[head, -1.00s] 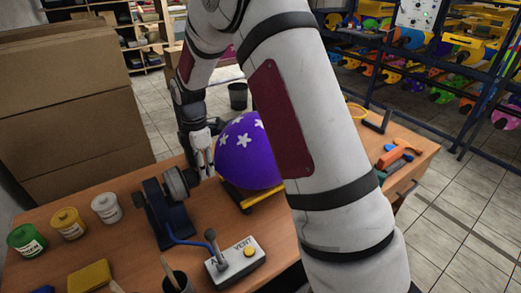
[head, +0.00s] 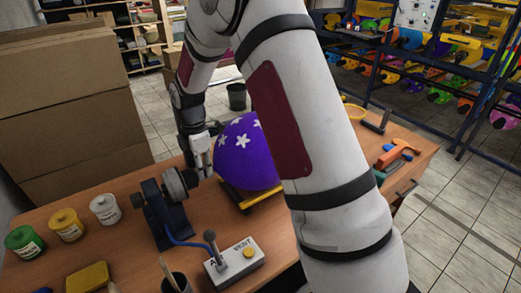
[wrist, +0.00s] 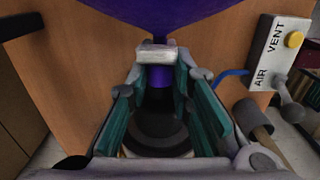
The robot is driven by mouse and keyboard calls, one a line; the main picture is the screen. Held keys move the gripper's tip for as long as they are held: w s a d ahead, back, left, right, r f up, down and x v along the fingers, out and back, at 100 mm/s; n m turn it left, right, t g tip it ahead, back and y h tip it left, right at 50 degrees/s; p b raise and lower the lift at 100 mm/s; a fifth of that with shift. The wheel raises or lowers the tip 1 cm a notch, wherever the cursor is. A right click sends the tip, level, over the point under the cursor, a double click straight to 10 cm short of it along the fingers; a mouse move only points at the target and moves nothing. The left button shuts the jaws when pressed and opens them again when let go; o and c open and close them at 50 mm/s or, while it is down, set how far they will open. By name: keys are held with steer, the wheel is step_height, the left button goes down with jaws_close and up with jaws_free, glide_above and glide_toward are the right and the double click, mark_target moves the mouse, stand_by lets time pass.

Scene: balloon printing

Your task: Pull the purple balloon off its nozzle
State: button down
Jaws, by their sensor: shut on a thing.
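The purple balloon (head: 237,160), printed with white stars, is inflated and rests by a yellow-edged cradle on the table. My arm hides its right side. Its underside (wrist: 155,12) fills the top of the wrist view, and its purple neck (wrist: 158,77) runs down to the dark round nozzle (wrist: 158,125). The nozzle stand (head: 170,212) is dark blue, left of the balloon. My gripper (wrist: 160,72) is shut on the balloon's neck, with teal pads on either side of it. In the head view my gripper (head: 203,160) is between nozzle and balloon. The neck's lower end is hard to make out.
The air/vent control box (head: 235,262), with a lever and yellow button, stands in front of the nozzle. Paint jars (head: 66,225) and a yellow sponge (head: 88,276) are at left. Tools (head: 395,155) lie at right. Cardboard boxes (head: 75,110) stand behind left.

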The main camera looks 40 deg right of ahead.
steer(key=shift+d, duration=0.3)
steer(key=shift+d, duration=0.45)
step_height(320, 180, up, 17)
steer(key=p, duration=0.1)
steer(key=shift+p, duration=0.35)
stand_by(1.1)
